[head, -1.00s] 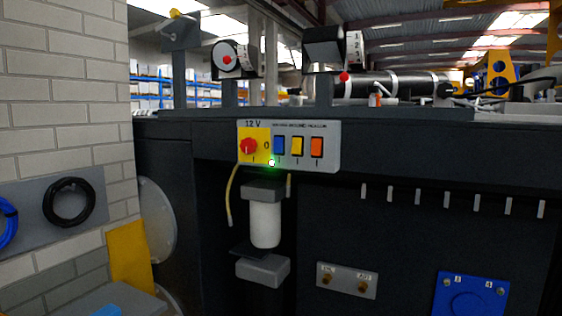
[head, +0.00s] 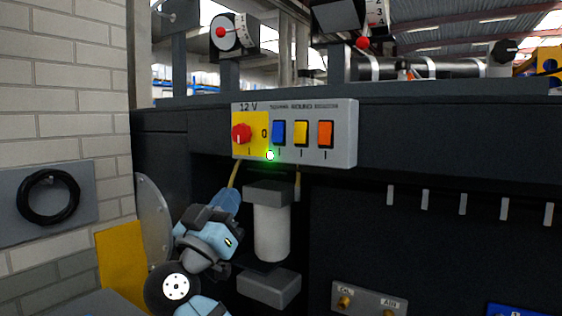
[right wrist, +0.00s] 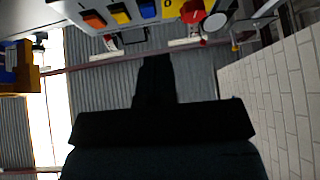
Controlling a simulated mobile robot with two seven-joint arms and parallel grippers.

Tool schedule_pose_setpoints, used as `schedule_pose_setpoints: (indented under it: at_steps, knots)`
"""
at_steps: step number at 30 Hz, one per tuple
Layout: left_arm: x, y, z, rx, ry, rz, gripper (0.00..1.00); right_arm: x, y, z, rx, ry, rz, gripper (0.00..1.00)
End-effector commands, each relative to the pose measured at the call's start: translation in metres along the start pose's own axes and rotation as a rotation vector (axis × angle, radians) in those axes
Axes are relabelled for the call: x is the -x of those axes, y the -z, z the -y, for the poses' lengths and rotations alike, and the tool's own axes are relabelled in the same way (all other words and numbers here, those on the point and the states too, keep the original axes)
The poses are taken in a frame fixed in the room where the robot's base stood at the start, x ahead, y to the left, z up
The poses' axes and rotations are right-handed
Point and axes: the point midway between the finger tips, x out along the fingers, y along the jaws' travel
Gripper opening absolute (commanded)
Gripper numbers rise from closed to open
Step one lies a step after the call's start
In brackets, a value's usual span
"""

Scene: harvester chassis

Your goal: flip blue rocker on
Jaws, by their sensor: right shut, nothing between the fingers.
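The blue rocker (head: 279,133) sits on a light grey 12 V switch panel (head: 343,135), between the red knob and the yellow rocker. Its exact tilt is too small to tell. My right gripper (head: 231,196) is shut and empty, below and left of the blue rocker and apart from the panel. In the right wrist view the panel appears upside down at the top edge, with the blue rocker (right wrist: 148,8) beyond the dark shut fingertips (right wrist: 154,60). My left gripper is not in view.
A red knob (head: 241,134) on a yellow plate, a yellow rocker (head: 301,133) and an orange rocker (head: 325,134) share the panel. A small green light (head: 270,156) glows at its lower edge. A white filter canister (head: 271,232) stands below. A brick wall (head: 60,90) is at left.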

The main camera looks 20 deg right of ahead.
Motion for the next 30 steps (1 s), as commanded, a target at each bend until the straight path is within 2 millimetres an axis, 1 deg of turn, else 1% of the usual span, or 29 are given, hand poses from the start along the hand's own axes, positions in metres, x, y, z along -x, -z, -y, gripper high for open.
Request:
schedule_pose_setpoints:
  at_steps: [1,3,6,15,19,23,30]
  knots:
    - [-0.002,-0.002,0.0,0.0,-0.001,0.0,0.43,-0.001,0.012,-0.004,-0.019,-0.031,-0.021,0.0]
    - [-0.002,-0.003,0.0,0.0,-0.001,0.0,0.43,-0.003,0.023,-0.008,-0.034,-0.06,-0.04,0.0]
    - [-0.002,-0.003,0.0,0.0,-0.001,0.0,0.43,-0.003,0.03,-0.01,-0.044,-0.081,-0.053,0.0]
    - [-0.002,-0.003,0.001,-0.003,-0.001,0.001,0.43,-0.004,0.031,-0.011,-0.045,-0.083,-0.053,0.0]
    - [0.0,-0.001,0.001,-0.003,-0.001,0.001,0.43,-0.011,0.032,-0.012,-0.044,-0.083,-0.054,0.0]
    - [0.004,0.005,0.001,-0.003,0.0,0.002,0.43,-0.029,0.035,-0.013,-0.044,-0.084,-0.055,0.0]
    - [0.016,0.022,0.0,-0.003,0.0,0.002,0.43,-0.08,0.038,-0.018,-0.041,-0.084,-0.055,0.0]
